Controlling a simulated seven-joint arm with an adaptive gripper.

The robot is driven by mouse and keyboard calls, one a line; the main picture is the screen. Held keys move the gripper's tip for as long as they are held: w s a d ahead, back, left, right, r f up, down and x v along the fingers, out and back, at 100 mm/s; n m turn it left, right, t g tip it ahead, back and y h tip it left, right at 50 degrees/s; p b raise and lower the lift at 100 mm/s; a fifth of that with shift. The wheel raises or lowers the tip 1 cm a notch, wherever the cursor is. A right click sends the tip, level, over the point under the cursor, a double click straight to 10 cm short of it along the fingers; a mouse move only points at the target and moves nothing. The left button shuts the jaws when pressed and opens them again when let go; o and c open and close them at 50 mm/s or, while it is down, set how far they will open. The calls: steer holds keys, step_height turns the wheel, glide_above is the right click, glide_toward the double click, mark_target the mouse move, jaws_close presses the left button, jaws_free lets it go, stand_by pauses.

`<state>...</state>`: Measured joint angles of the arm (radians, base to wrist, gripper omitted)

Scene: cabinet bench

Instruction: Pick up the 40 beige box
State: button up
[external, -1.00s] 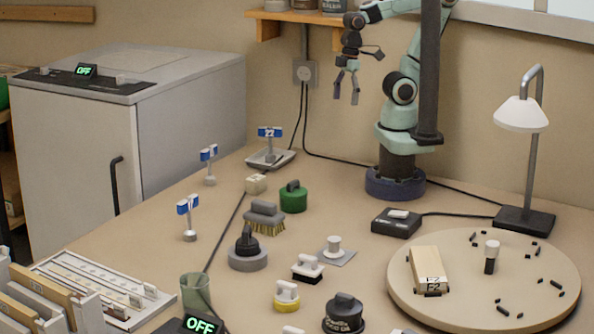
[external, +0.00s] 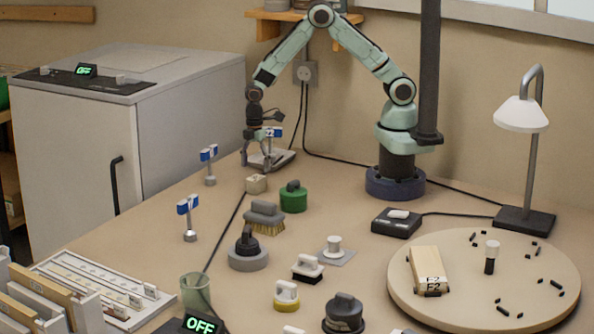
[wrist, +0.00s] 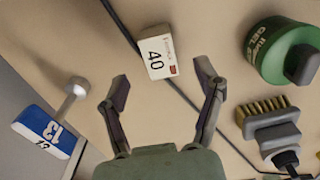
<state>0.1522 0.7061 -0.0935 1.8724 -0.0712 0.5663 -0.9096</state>
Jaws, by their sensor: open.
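The beige box (external: 256,184) is small and sits on the bench left of the green round container. In the wrist view its pale top (wrist: 158,52) reads "40" and has a small red mark. My gripper (external: 256,166) is low over the bench at the box's far side. In the wrist view my gripper (wrist: 162,88) is open, with one finger on each side below the box. The box lies just beyond the fingertips, and nothing is between the fingers. I cannot tell the exact height of the fingertips above the bench.
The green container (external: 293,197) and a brush (external: 264,217) stand close to the box. A blue-topped sign (wrist: 45,132) stands left of my gripper, and another sign (external: 273,132) is behind it. A dark cable (wrist: 122,25) runs beside or under the box.

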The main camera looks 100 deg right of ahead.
mark_target(256, 178)
step_height(256, 178, down, 6)
steer(key=shift+r, duration=0.1)
jaws_close()
